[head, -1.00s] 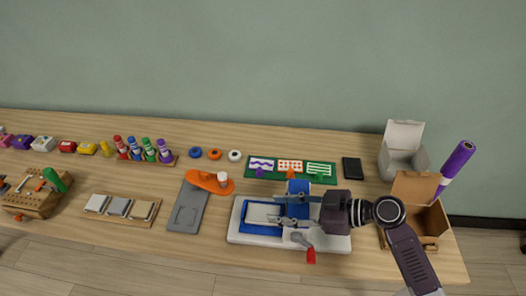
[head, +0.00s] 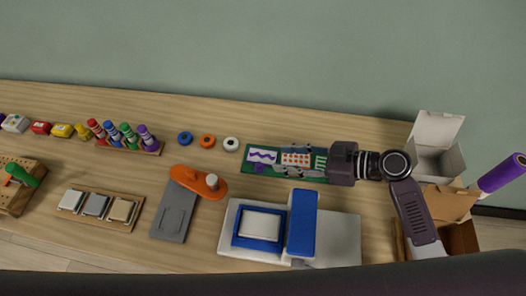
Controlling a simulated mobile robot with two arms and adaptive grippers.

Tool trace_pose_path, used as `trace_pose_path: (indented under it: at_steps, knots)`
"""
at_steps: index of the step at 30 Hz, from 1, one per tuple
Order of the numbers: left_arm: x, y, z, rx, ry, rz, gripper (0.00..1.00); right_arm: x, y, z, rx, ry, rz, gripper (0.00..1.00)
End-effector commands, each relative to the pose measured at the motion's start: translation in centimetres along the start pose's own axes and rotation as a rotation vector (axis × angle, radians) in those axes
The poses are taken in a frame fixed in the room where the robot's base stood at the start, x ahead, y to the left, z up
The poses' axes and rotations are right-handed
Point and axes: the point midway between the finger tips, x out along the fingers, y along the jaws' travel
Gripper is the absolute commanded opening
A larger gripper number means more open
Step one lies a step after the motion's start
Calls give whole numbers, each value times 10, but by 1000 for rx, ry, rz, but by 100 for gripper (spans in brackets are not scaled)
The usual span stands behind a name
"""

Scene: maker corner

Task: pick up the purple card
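The purple card (head: 262,156) is white with a purple wavy pattern. It lies at the left end of a green mat (head: 248,149), in a row with an orange-dotted card (head: 296,159) and a green-striped card (head: 320,162). My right gripper (head: 279,160) reaches in from the right over the mat. Its two fingers are apart, one on the far side and one on the near side of the orange-dotted card, with the tips close to the right end of the purple card. It looks empty; its height above the cards is hard to tell. My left gripper is not in view.
A white and blue press (head: 340,238) stands in front of the mat. An orange and grey tool (head: 200,184) is to its left. Small rings (head: 231,144) and a marker rack (head: 130,148) lie further left. Open boxes (head: 437,160) and a purple roll (head: 502,173) are at right.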

Motion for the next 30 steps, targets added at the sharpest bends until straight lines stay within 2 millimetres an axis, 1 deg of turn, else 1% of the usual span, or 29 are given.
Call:
trace_pose_path:
  at_steps: [1, 5, 12, 15, 20, 26, 30]
  knots:
    - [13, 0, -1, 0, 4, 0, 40, 5, 0, 12, 0, 0, -1, 36]
    - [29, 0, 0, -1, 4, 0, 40, 11, 0, 27, 0, 0, -1, 36]
    - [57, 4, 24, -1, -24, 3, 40, 22, 0, 54, 0, 0, 0, 36]
    - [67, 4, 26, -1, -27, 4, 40, 26, 0, 63, 0, 0, 0, 36]
    - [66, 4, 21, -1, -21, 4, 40, 34, 0, 63, 1, 2, 0, 36]
    - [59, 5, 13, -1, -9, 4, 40, 56, 2, 61, 2, 2, 0, 36]
    - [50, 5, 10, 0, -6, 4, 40, 73, 5, 60, 3, 2, -1, 36]
